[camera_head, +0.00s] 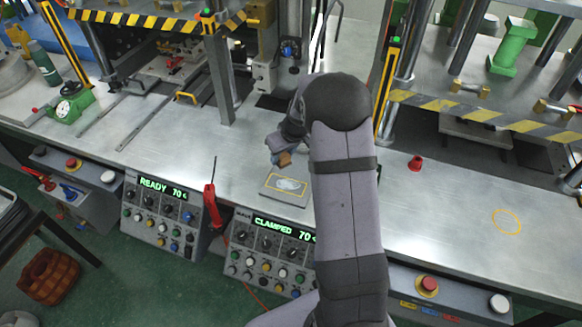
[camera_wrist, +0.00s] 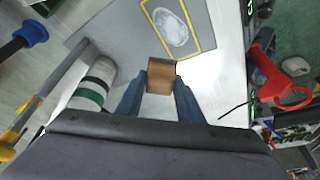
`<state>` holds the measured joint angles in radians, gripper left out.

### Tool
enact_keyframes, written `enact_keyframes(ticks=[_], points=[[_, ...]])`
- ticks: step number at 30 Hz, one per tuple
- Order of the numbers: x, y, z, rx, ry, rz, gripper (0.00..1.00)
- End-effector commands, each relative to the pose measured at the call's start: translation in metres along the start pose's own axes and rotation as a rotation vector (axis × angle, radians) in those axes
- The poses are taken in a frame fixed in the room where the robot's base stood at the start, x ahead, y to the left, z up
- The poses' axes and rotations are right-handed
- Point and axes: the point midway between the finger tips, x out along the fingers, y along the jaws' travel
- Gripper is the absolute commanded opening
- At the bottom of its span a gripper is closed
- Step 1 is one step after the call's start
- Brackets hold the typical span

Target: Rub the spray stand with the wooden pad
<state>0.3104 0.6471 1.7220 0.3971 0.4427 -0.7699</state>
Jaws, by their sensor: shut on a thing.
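A small brown wooden block, the wooden pad (camera_wrist: 160,77), is between the two blue fingers of my gripper (camera_wrist: 158,84) in the wrist view. In the head view, the pad (camera_head: 285,159) shows just under my gripper (camera_head: 279,151), partly hidden by the wrist. A flat grey plate (camera_head: 285,201) on the bench, which looks like the spray stand, has a yellow outline around a whitish oval patch. The wrist view shows the plate (camera_wrist: 128,42) and patch (camera_wrist: 170,27) ahead of the pad. The pad appears above the bench; I cannot tell its exact height.
A red-handled tool (camera_head: 210,206) stands near the control boxes. In the wrist view, a white bottle with dark and green bands (camera_wrist: 93,87) is close left of my gripper, and the red tool (camera_wrist: 275,85) is at right. The bench right of my arm is mostly clear.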

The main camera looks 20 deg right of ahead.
Motion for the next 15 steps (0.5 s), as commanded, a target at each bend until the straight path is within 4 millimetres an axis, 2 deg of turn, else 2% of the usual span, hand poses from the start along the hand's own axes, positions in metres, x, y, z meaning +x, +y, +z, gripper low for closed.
enact_keyframes(ticks=[1, 5, 10, 15], points=[[-0.005, -0.002, -0.009, -0.07, 0.003, -0.028, 0.0], [-0.014, -0.015, -0.018, -0.268, -0.001, -0.113, 0.0], [-0.02, -0.032, -0.012, -0.499, -0.002, -0.208, 0.0], [-0.022, -0.04, -0.006, -0.676, -0.002, -0.281, 0.0]])
